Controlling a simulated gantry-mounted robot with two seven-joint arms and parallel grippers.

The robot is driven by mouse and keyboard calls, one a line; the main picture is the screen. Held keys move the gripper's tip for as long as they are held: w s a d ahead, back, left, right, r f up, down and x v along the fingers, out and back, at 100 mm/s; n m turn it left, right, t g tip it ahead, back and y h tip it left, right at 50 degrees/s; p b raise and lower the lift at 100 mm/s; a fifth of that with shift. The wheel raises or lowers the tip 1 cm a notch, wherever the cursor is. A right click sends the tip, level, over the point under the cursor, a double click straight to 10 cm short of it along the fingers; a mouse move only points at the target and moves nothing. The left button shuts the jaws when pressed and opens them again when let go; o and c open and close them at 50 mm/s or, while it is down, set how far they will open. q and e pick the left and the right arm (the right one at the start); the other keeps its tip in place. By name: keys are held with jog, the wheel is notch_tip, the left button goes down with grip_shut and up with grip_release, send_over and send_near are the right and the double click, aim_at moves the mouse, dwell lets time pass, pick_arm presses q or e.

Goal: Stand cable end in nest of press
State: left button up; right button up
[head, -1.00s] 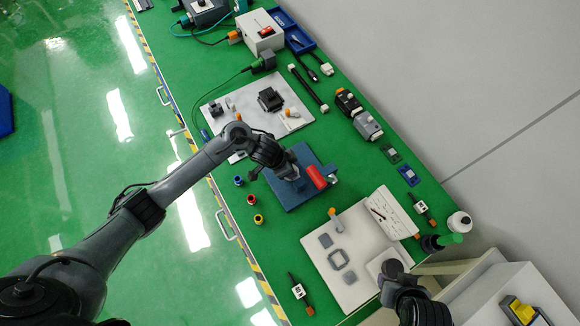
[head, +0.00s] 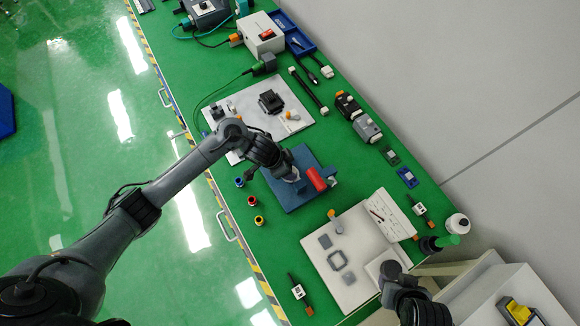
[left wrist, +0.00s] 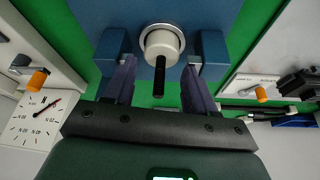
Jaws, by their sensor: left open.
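The blue press (head: 318,200) stands mid-table with a red cylinder (head: 316,178) on it. My left gripper (head: 289,176) is over the press, left of the red cylinder. In the left wrist view my left gripper (left wrist: 157,82) is open, one finger on each side. Between and beyond the fingers is a white round cable end (left wrist: 162,43) with a black stem, in a silver ring between two blue blocks of the press. It looks upright in the nest, but its seating is hidden. My right gripper (head: 391,270) is at lower right, its jaws unclear.
A white board (head: 350,290) with grey parts lies right of the press, and another white board (head: 245,100) behind it. Red, blue and yellow small spools (head: 251,200) stand left of the press.

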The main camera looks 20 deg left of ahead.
pick_arm(q)
jog(key=p+v, duration=0.3)
jog(key=v, duration=0.5)
jog(key=s+d+r+n+t, duration=0.2)
jog(key=s+d+r+t, duration=0.15)
jog(key=d, duration=0.25)
jog(key=s+a+n+g+y, duration=0.1)
jog(key=s+a+n, duration=0.1)
jog(key=s+a, duration=0.3)
jog(key=s+a+r+n+g+y, duration=0.1)
jog(key=s+a, duration=0.4)
jog(key=s, duration=0.6)
jog(key=shift+n+g+y, duration=0.55)
jog(key=shift+n+y, duration=0.05)
jog(key=shift+n, duration=0.6)
jog(key=shift+r, duration=0.15)
